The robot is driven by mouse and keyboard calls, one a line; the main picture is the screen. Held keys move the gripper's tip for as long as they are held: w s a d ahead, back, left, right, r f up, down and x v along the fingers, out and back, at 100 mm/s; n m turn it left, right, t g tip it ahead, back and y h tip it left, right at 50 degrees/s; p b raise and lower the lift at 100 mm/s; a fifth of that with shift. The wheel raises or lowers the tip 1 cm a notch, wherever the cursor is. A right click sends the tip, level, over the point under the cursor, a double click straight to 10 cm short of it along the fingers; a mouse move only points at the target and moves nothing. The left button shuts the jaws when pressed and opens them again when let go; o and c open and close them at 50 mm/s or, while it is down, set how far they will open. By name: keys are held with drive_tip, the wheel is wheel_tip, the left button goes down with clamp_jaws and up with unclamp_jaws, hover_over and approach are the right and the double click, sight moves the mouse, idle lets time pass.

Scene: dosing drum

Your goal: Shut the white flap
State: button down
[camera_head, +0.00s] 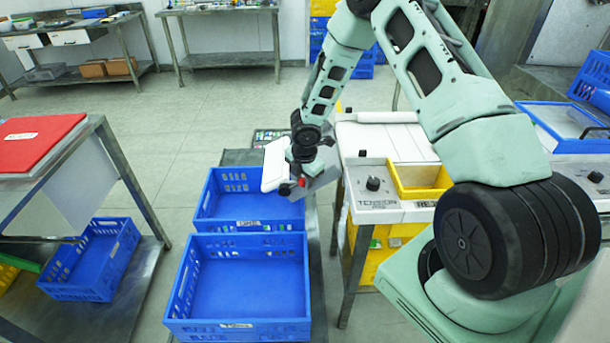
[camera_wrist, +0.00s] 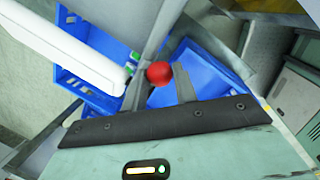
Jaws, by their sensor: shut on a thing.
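The white flap (camera_head: 275,165) stands steeply tilted at the left end of the white machine (camera_head: 378,200), above the far blue crate. In the wrist view the white flap (camera_wrist: 60,48) is a long pale bar at the left. My gripper (camera_head: 292,186) is beside the flap, low over the crate's right edge. In the wrist view my gripper (camera_wrist: 158,88) is shut on the red knob. The fingertips are partly hidden in the head view.
Two blue crates, the far one (camera_head: 215,205) and the near one (camera_head: 238,318), stand left of the machine. The machine top has a black dial (camera_head: 373,184) and a yellow tray (camera_head: 420,193). A bench with a red board (camera_head: 38,142) is at the left.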

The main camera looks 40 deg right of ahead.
drive_tip(key=shift+w+a+r+g+h+p, duration=0.3)
drive_tip(key=shift+a+r+g+h+p, duration=0.15)
drive_tip(key=shift+r+h+p, duration=0.45)
drive_tip(key=shift+w+a+g+h+p, duration=0.45)
drive_tip(key=shift+a+g+h+p, duration=0.15)
drive_tip(key=shift+h, duration=0.4)
drive_tip(key=w+a+g+h+b, duration=0.1)
drive_tip(key=h+b, duration=0.1)
drive_tip(key=a+g+h+b, duration=0.1)
drive_tip(key=h+b, duration=0.1)
drive_tip(key=b, duration=0.1)
drive_tip(key=w+a+n+g+h+b, duration=0.1)
drive_tip(key=a+g+h+b, duration=0.1)
drive_tip(key=b, duration=0.1)
drive_tip(key=shift+w+r+h, duration=0.25)
drive_tip(key=shift+w+h, duration=0.05)
drive_tip(key=shift+r, duration=0.1)
drive_tip(key=c, duration=1.1)
unclamp_jaws()
